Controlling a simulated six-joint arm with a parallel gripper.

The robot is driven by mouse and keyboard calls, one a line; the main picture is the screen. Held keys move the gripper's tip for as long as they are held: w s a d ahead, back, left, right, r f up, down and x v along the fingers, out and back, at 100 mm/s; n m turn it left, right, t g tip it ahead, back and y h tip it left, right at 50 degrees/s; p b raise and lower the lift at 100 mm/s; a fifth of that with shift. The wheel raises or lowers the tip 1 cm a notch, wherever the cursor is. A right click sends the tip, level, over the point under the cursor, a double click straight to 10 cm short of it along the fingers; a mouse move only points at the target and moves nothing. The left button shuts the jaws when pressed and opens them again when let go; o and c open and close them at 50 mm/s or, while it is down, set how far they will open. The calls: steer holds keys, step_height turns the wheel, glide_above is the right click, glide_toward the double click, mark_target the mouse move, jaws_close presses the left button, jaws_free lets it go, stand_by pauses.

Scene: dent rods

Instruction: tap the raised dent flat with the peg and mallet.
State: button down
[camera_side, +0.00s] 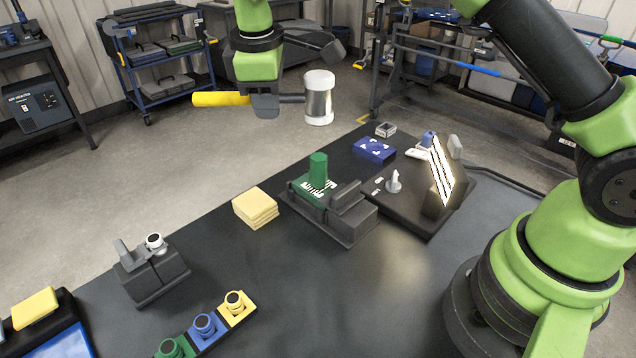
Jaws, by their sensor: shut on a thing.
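My gripper (265,106) is shut on the mallet and holds it high above the floor, beyond the far edge of the work table. The mallet has a yellow handle (218,98) pointing left and a silver head (319,100) with white faces on the right. A small pale upright piece (393,182), which may be the peg, stands on a dark panel (411,212), apart from the mallet. A lit striped board (443,172) stands at the panel's right. I cannot make out the raised dent at this size.
A green cylinder (318,170) stands in a dark fixture (350,218) mid-table. Yellow pads (255,208) lie left of it. A black block (150,275) and a rack with coloured holders (204,325) are at front left. A blue block (375,150) is at the far edge. The front middle is clear.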

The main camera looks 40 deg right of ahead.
steer(key=c, duration=1.8)
jaws_free()
jaws_close()
step_height(320, 180, down, 6)
steer(key=shift+f, duration=0.15)
steer(key=shift+r, duration=3.2)
